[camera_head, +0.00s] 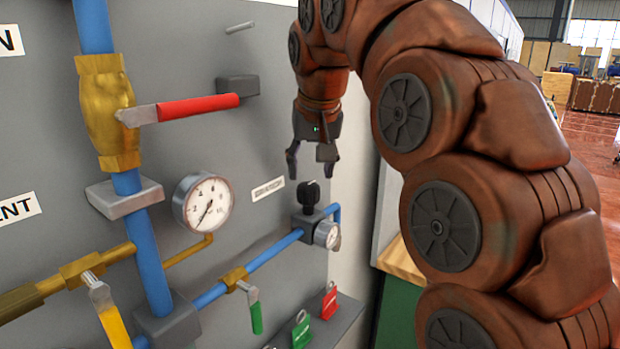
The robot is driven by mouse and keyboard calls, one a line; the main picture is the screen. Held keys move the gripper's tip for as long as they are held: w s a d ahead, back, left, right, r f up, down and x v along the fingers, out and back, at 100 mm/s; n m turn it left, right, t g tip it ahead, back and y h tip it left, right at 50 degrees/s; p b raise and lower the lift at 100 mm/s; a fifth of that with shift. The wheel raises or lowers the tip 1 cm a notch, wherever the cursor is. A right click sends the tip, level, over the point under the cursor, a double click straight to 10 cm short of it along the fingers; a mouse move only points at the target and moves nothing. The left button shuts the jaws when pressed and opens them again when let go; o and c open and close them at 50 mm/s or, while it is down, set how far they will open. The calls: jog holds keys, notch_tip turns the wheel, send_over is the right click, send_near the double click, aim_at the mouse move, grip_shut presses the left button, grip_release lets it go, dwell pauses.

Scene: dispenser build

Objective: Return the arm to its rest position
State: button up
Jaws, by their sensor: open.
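My gripper (309,165) hangs at the end of my brown arm, pointing down. Its two dark fingers are apart with nothing between them. Just below it is a black knob (308,194) on a regulator joined to a blue pipe. A small gap seems to show between the fingertips and the knob. My arm arches from the lower right up past the top edge, so part of it is out of the frame.
A grey panel (240,130) carries a red-handled valve (198,107), a large gauge (203,204), a small gauge (327,235), a yellow lever (113,325) and a green lever (256,316). Green (301,332) and red (329,302) tags sit on a low ledge. Open floor lies at far right.

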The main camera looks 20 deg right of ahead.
jog(key=shift+v, duration=0.8)
jog(key=s+f+n+g, duration=0.1)
jog(key=s+f+g, duration=0.5)
jog(key=s+f, duration=2.5)
jog(key=shift+s+f+n, duration=0.2)
jog(key=shift+s+n, duration=0.1)
jog(key=shift+s, duration=0.15)
